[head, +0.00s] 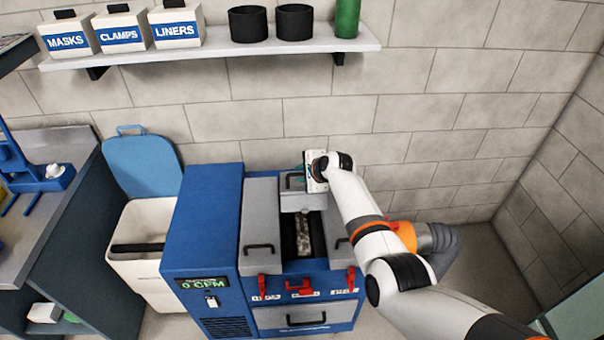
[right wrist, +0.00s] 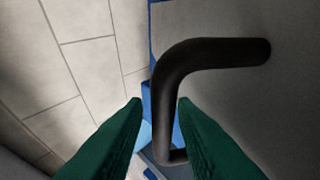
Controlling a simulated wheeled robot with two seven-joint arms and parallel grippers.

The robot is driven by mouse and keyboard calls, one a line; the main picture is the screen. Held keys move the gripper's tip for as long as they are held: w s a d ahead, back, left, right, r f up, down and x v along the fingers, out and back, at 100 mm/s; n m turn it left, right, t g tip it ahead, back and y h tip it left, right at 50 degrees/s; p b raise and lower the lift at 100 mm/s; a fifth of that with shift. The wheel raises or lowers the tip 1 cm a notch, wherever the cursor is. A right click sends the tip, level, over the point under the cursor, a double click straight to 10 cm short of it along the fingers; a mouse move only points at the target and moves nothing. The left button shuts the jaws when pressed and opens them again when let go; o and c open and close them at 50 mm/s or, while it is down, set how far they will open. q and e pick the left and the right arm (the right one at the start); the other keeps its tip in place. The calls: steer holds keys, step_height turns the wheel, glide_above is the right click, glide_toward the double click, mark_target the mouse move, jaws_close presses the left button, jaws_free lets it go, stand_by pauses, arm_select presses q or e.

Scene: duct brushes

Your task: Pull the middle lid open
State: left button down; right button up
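The blue machine (head: 205,215) stands against the wall with a row of grey lids on top. The middle lid (head: 302,201) is at the back of its bay, and the bay in front is open, showing a dirty pale brush-like piece (head: 303,236) in a dark slot. My right gripper (head: 316,172) is at the middle lid's black handle (head: 293,181). My left gripper is out of view.
The left lid (head: 261,215) is flat and closed. Red latches (head: 351,279) line the front edge. A white bin (head: 140,225) with its blue lid raised stands left. A shelf (head: 215,50) with boxes and black cups hangs above.

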steer(key=shift+o, duration=0.3)
steer(key=shift+s+d+r+p, duration=0.2)
steer(key=shift+s+r+p, duration=0.15)
steer(key=shift+r, duration=0.15)
steer(key=v, duration=1)
steer(key=shift+s+d, duration=0.25)
steer(key=shift+s, duration=0.1)
